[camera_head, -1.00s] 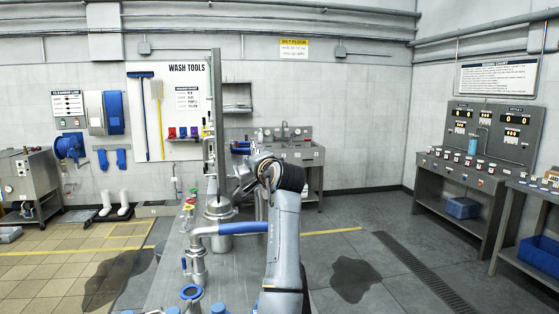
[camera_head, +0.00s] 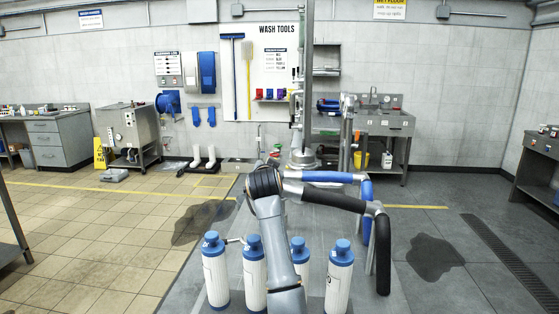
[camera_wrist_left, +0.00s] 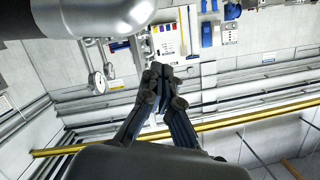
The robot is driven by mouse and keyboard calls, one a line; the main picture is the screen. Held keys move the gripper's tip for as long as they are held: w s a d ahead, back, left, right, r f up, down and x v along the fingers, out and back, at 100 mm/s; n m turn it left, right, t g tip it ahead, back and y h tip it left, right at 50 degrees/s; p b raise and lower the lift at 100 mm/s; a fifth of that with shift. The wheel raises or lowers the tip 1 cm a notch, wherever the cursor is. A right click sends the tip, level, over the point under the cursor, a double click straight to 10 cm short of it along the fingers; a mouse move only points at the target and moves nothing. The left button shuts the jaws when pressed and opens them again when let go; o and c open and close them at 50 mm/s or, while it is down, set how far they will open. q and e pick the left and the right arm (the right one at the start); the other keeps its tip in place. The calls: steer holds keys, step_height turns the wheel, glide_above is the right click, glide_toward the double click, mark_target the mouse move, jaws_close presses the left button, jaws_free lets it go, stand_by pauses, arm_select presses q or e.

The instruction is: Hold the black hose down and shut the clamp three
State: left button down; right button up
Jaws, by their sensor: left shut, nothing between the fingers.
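The black hose (camera_head: 335,200) shows right of my arm in the head view. A metal fitting (camera_head: 374,208) joins it to a black length that hangs down on the right. In the left wrist view, a dark tube end (camera_wrist_left: 22,18) and a silver pipe elbow (camera_wrist_left: 100,14) fill the top left; I cannot tell whether that tube is the black hose. My left gripper (camera_wrist_left: 160,72) is shut and empty, below and right of the elbow and apart from it. It is hidden in the head view. I cannot make out clamp three. My right gripper is not in view.
A blue hose (camera_head: 326,177) runs just behind the black one. Several white bottles with blue caps, one of them at the right (camera_head: 339,275), stand in front near my arm. A gauge (camera_wrist_left: 97,82) shows in the wrist view. Open floor (camera_head: 100,225) lies to the left.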

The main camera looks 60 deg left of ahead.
arm_select(q)
steer(key=shift+s+a+f+n+b, duration=0.15)
steer(key=shift+s+f+b, duration=0.05)
steer(key=shift+f, duration=0.4)
steer(key=shift+s+a+f+n+b, duration=0.15)
steer(key=shift+f, duration=0.55)
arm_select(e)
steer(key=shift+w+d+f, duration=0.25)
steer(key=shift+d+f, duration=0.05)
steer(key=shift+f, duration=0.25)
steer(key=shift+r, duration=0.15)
arm_select(q)
steer(key=s+d+r+p, duration=0.2)
steer(key=s+d+r, duration=0.3)
steer(key=d, duration=0.3)
steer(key=shift+s+r, duration=0.2)
steer(key=shift+r, duration=0.4)
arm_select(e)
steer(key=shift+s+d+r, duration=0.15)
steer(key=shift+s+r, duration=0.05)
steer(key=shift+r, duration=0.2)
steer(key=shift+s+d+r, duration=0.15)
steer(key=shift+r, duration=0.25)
arm_select(q)
steer(key=shift+d, duration=0.1)
